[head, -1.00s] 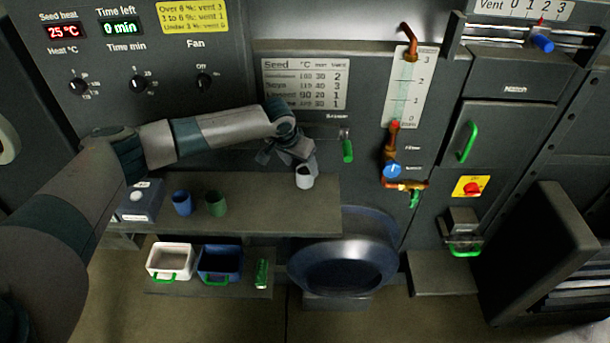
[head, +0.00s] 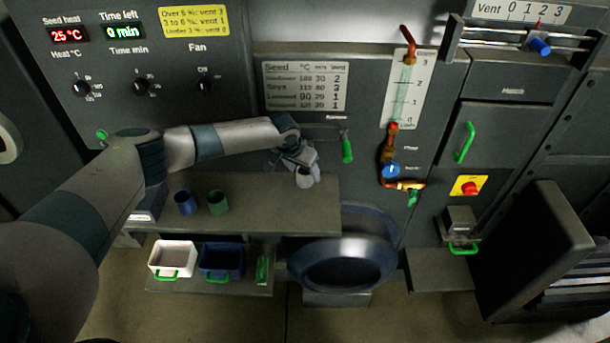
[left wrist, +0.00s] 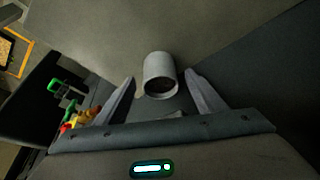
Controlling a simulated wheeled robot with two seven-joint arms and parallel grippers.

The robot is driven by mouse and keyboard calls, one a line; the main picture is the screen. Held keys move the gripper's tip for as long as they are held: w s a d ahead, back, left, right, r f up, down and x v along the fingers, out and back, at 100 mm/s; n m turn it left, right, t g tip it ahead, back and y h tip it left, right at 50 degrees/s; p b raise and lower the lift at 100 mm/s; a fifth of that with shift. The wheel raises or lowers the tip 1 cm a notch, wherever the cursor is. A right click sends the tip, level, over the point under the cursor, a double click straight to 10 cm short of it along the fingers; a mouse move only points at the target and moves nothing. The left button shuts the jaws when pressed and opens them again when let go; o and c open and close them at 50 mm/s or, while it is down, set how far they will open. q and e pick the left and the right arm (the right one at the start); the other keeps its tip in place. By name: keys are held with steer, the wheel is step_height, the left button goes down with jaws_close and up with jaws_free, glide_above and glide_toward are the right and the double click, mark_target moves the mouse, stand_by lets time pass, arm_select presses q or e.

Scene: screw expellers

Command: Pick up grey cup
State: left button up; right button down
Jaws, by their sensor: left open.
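The grey cup (head: 304,178) stands on the right part of the upper shelf in the head view. My left gripper (head: 303,167) is right at it, coming from behind and above. In the left wrist view the cup (left wrist: 159,73) shows between the tips of the two fingers of my left gripper (left wrist: 160,82). The fingers are spread, with a gap visible on each side of the cup. The cup's dark opening faces the camera. My right gripper is not in view.
A blue cup (head: 185,203) and a green cup (head: 217,203) stand to the left on the same shelf (head: 270,215). Below are a white bin (head: 172,259), a blue bin (head: 221,262) and a large round dark bowl (head: 350,264). A green-handled lever (head: 347,148) sits close right of the gripper.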

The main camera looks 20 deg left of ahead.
arm_select(q)
steer(key=shift+w+f, duration=0.2)
steer(key=shift+f, duration=0.3)
steer(key=shift+c, duration=0.3)
steer(key=c, duration=1)
steer(key=shift+c, duration=0.2)
steer(key=shift+r, duration=0.2)
steer(key=shift+c, duration=0.2)
